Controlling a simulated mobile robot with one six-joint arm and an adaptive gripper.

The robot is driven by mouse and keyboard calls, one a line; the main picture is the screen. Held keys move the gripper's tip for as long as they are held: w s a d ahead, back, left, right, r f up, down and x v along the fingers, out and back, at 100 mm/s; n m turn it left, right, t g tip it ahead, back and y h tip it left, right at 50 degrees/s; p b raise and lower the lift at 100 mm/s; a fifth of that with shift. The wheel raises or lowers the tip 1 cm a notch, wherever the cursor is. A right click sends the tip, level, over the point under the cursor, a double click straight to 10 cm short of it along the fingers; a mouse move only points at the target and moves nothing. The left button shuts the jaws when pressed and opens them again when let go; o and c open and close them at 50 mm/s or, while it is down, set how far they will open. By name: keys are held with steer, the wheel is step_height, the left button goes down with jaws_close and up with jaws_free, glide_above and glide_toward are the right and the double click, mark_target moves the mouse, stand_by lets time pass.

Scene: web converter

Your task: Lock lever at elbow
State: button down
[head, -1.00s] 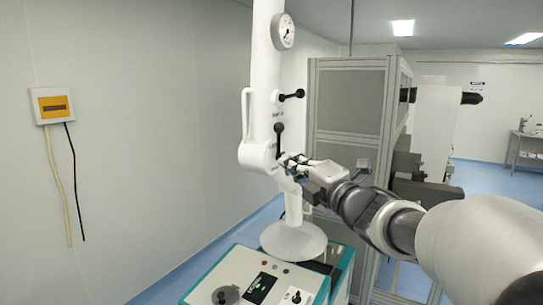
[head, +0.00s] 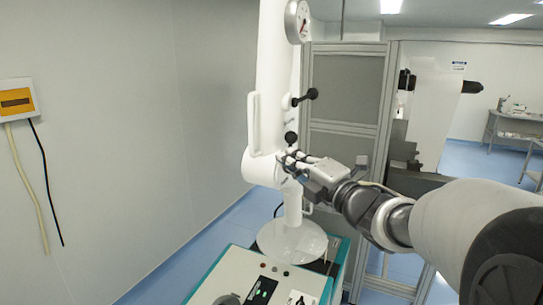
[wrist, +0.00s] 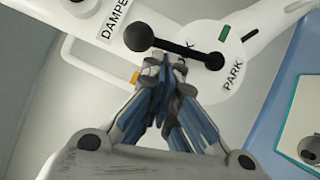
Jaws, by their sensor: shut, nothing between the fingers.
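The lock lever is a black bar with a ball knob (head: 291,138) at the elbow (head: 262,168) of a white column in the head view. In the wrist view the lever (wrist: 175,47) lies across a white round plate, its large knob at the left and its small end at the right, beside the word PARK. My gripper (head: 284,156) is at the elbow, just below the knob. In the wrist view my gripper (wrist: 165,70) is shut and empty, its tips just below the bar; contact cannot be told.
Another black lever (head: 306,97) sticks out higher on the column, below a round gauge (head: 298,20). A white handle (head: 252,122) runs along the column's left side. A control cabinet (head: 232,276) stands below. A grey framed enclosure (head: 345,95) stands behind.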

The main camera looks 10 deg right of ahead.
steer(key=shift+s+d, duration=0.1)
steer(key=shift+d, duration=0.05)
steer(key=shift+r, duration=0.1)
steer(key=shift+r+m+p, duration=0.1)
steer(key=shift+m+p, duration=0.3)
steer(key=shift+p, duration=0.2)
